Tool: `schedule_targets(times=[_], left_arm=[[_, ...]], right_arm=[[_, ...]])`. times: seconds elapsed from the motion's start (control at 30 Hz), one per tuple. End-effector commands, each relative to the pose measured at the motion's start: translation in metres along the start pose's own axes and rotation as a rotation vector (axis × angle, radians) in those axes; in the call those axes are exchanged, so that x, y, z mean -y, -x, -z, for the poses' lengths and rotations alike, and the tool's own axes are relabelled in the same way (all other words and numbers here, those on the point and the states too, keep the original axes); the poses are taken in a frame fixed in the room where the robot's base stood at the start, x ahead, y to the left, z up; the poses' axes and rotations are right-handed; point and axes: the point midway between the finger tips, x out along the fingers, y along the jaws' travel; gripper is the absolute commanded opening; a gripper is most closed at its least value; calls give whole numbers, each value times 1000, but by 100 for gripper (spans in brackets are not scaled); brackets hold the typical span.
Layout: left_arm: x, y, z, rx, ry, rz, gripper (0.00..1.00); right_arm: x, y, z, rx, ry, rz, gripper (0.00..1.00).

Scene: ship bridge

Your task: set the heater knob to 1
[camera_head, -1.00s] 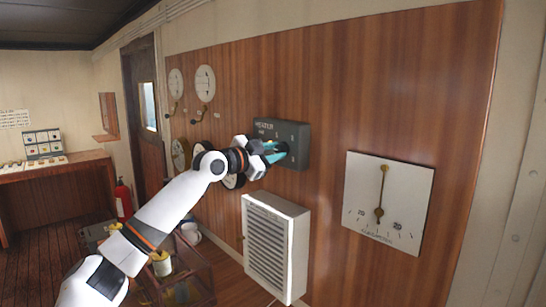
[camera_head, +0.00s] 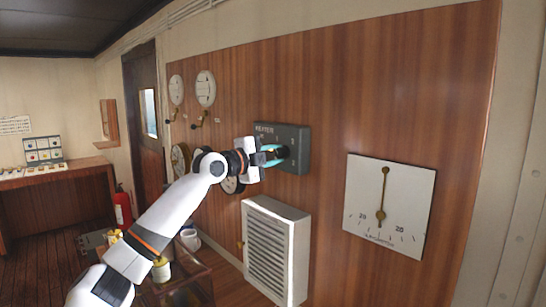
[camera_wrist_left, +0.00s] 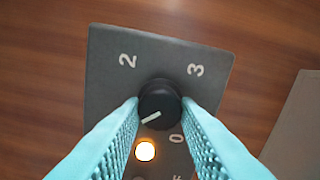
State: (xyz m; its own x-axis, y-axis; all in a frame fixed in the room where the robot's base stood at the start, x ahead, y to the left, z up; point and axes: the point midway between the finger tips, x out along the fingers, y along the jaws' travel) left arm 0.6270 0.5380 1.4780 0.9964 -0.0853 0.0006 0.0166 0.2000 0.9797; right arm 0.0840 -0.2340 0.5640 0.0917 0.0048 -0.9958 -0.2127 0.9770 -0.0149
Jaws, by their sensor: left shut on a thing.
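The heater box (camera_head: 299,150) is a dark grey panel on the wooden wall, labelled HEATER. It fills the middle of the left wrist view (camera_wrist_left: 105,85). Its round black knob (camera_wrist_left: 160,103) has a white pointer mark directed to the lower left in that view. The numerals 2 and 3 show above the knob, and an O or 0 shows below right. I see no 1; the left finger covers part of the panel. My left gripper (camera_head: 275,154) has its teal fingers shut on the knob, one on each side. My right gripper is not in view.
An orange lamp (camera_wrist_left: 145,151) glows on the panel below the knob. A white louvred heater (camera_head: 275,250) is under the box. A white dial (camera_head: 390,207) hangs to the right, and several round gauges are left.

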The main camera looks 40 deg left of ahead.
Motion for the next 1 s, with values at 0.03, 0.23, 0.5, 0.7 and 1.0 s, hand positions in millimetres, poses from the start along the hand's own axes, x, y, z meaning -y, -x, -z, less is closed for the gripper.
schedule_targets(times=[0.03,0.23,0.5,0.7,1.0], left_arm=[[1,0,0,0,-8,2,6],[1,0,0,0,-28,2,6],[1,0,0,0,-28,3,6],[1,0,0,0,-27,2,50],[1,1,0,0,-28,1,50]], right_arm=[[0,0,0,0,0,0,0],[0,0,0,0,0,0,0],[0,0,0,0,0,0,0],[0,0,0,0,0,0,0],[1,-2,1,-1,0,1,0]])
